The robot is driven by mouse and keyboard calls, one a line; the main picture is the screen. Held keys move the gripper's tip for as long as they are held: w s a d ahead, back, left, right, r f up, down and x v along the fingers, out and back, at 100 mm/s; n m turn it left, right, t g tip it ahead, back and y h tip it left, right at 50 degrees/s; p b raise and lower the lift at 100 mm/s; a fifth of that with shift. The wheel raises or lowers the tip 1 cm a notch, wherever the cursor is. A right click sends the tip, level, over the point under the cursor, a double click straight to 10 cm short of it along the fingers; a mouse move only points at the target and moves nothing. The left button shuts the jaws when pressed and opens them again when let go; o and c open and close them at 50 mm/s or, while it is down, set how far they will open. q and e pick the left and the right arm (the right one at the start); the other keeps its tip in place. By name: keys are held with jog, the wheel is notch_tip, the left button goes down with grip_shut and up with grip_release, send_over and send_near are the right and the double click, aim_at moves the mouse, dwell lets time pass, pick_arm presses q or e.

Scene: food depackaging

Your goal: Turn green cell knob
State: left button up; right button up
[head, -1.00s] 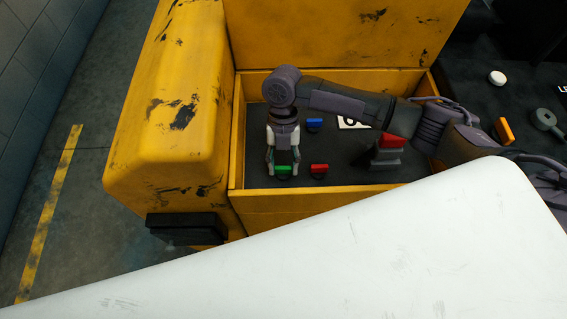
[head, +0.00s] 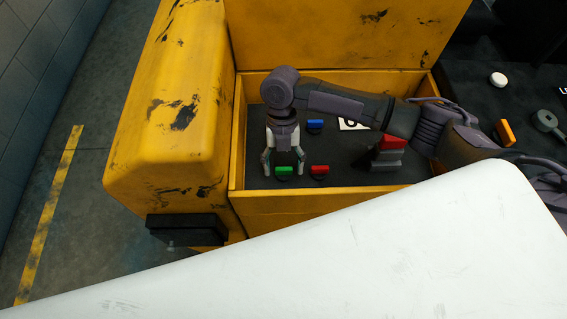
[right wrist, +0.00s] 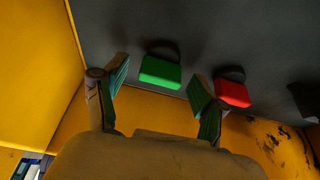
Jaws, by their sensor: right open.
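The green knob (head: 283,170) is near the front left of the dark panel inside the yellow box. It also shows in the right wrist view (right wrist: 160,71), just beyond and between my fingertips. My right gripper (head: 283,172) is open, pointing down over the green knob, with one finger on each side of it. In the right wrist view the fingers (right wrist: 157,75) are spread with a gap to the knob on both sides. Nothing is held. My left gripper is not in view.
A red knob (head: 320,170) sits right of the green one, close to my right finger. A blue knob (head: 315,125) is behind. A red-topped grey switch (head: 390,148) stands further right. Yellow box walls (head: 238,140) enclose the panel. A white surface (head: 400,250) fills the foreground.

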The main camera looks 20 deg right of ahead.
jog(key=shift+r, duration=0.1)
jog(key=v, duration=1.1)
jog(key=shift+w+r, duration=0.3)
jog(key=shift+r, duration=0.05)
